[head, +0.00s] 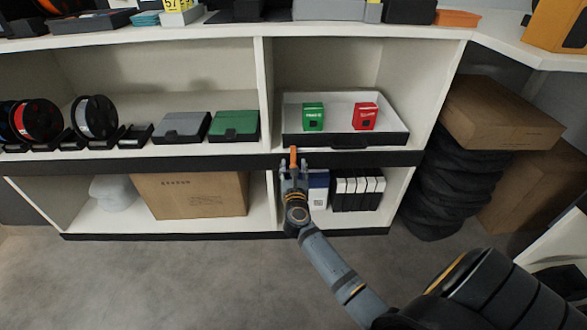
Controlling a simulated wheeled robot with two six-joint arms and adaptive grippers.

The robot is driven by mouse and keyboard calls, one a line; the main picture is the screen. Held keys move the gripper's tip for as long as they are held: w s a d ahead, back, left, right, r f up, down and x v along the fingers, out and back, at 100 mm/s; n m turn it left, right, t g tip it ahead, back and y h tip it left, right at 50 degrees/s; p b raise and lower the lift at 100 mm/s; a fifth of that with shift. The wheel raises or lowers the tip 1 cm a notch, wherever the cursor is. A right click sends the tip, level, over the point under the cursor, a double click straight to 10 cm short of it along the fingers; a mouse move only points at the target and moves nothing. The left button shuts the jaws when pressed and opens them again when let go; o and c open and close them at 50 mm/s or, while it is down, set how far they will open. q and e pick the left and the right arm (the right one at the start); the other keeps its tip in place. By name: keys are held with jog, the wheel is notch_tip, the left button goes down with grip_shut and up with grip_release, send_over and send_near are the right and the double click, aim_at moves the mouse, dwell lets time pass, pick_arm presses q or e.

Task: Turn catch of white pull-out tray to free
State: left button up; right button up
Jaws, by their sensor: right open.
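The white pull-out tray (341,106) sits in the right upper compartment of the shelf, with a green box (313,116) and a red box (365,116) in it. The orange catch (293,155) is a small upright piece at the tray's front left, on the dark shelf edge. My right gripper (294,166) is open, with its fingers just below and around the lower part of the catch; I cannot tell whether they touch it. My left gripper is not in view.
Black and white upright cases (358,192) stand in the compartment below, right of my gripper. Stacked tyres (458,180) and cartons (502,112) stand at the right. The grey floor in front is clear.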

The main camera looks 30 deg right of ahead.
grip_shut()
